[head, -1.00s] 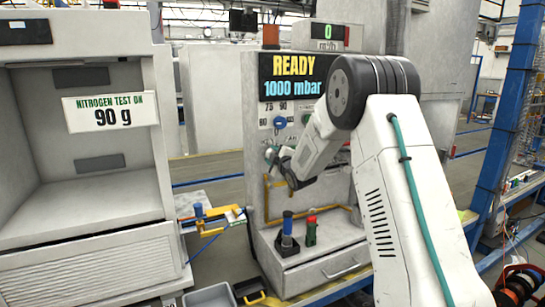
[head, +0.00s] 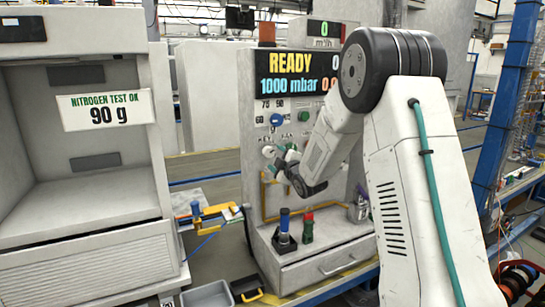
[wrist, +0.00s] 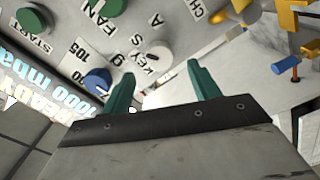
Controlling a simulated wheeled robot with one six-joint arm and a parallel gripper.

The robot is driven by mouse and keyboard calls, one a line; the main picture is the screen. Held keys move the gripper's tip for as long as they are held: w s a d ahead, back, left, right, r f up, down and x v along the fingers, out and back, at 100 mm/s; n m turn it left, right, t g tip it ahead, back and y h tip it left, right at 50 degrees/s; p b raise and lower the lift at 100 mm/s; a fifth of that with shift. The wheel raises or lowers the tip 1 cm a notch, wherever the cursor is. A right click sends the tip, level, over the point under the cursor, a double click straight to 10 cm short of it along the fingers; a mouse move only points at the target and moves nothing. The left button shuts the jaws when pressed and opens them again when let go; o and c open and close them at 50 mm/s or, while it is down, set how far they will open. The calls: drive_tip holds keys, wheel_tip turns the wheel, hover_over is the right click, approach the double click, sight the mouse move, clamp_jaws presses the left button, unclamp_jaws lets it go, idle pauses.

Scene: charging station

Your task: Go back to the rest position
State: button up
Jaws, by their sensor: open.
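My gripper (wrist: 160,92) is open, with its two green fingers apart and nothing between them in the wrist view. In the head view my gripper (head: 278,158) is in front of the charging station's control panel (head: 262,190), near the knobs. The panel's display (head: 290,72) reads READY and 1000 mbar. The wrist view shows a blue knob (wrist: 97,80), green buttons (wrist: 32,20) and a key switch (wrist: 155,55) close to the fingers. I cannot tell whether a finger touches the panel.
A blue-topped fitting (head: 284,222) and a red-topped green one (head: 308,222) stand on the station's shelf. A grey cabinet (head: 85,222) with a 90 g sign (head: 108,110) stands at left. A blue-and-yellow tool (head: 205,216) sits between them. A blue post (head: 505,110) rises at right.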

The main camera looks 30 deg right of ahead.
drive_tip(key=shift+s, duration=0.5)
drive_tip(key=shift+f, duration=0.1)
